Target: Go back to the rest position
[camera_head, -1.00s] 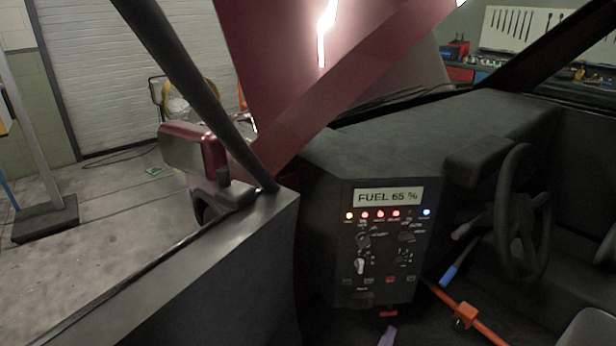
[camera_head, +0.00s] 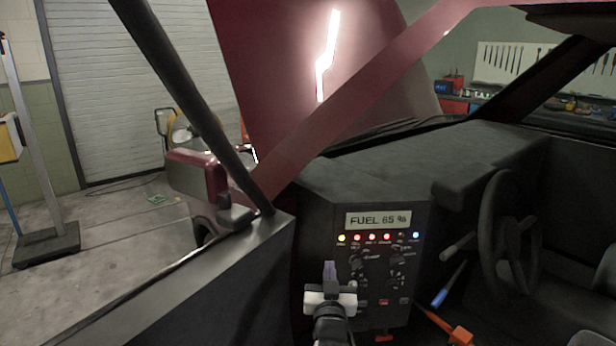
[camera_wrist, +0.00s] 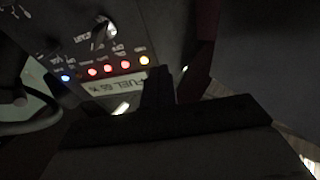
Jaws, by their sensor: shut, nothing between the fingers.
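My gripper (camera_head: 330,272) is in the lower middle of the head view, raised in front of the left part of the black control panel (camera_head: 372,282). Its narrow fingers point up and are together, with nothing between them. In the wrist view the dark fingers (camera_wrist: 158,85) stand beside the panel's row of lit lamps. The panel's display (camera_head: 378,220) reads FUEL 65 %. A row of yellow, red and blue lamps is lit below it. My gripper hides part of the panel's left side, and I cannot tell its exact distance from the panel.
The steering wheel (camera_head: 508,232) is at the right. An orange bar (camera_head: 458,335) and a blue-handled item (camera_head: 447,285) are low beside the panel. The open car door (camera_head: 215,285) and dark pillar (camera_head: 190,100) bound the left.

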